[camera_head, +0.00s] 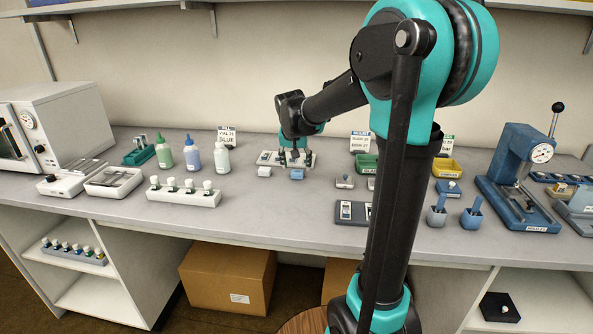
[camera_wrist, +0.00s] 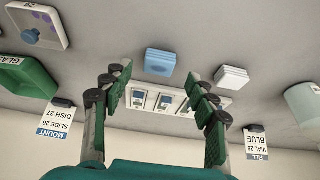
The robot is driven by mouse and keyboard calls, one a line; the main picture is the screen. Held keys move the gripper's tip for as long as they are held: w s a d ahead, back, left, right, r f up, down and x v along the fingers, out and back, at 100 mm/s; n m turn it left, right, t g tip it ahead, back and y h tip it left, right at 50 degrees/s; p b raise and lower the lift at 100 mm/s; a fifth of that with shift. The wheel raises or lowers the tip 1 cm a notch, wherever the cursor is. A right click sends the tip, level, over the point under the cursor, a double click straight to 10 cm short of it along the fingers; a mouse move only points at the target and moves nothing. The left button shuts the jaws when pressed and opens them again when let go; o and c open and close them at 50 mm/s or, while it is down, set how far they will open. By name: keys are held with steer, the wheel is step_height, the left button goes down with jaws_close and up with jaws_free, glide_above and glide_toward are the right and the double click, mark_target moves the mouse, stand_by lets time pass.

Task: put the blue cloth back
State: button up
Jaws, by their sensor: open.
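The blue cloth (camera_head: 297,174) is a small folded pad lying on the grey bench, in front of a white slide holder (camera_head: 267,158). In the wrist view the blue cloth (camera_wrist: 159,62) shows just above the gap between my fingertips, apart from them. My gripper (camera_head: 294,157) is over the slide holder, close behind the cloth. My gripper (camera_wrist: 163,88) is open and empty in the wrist view, with the slide holder (camera_wrist: 212,103) seen between and past its fingers. A white folded cloth (camera_head: 264,172) lies left of the blue one.
White, blue and green bottles (camera_head: 193,157) stand left of my gripper. A white rack with several capped vials (camera_head: 184,196) is at the front left. A label card (camera_head: 227,135) stands behind. My arm hides part of the bench at right. Bare bench (camera_head: 270,215) lies in front of the cloths.

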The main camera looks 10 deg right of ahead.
steer(key=d+v, duration=0.1)
steer(key=v, duration=0.6)
steer(key=shift+a+r, duration=0.45)
steer(key=shift+a, duration=0.05)
steer(key=shift+s, duration=0.2)
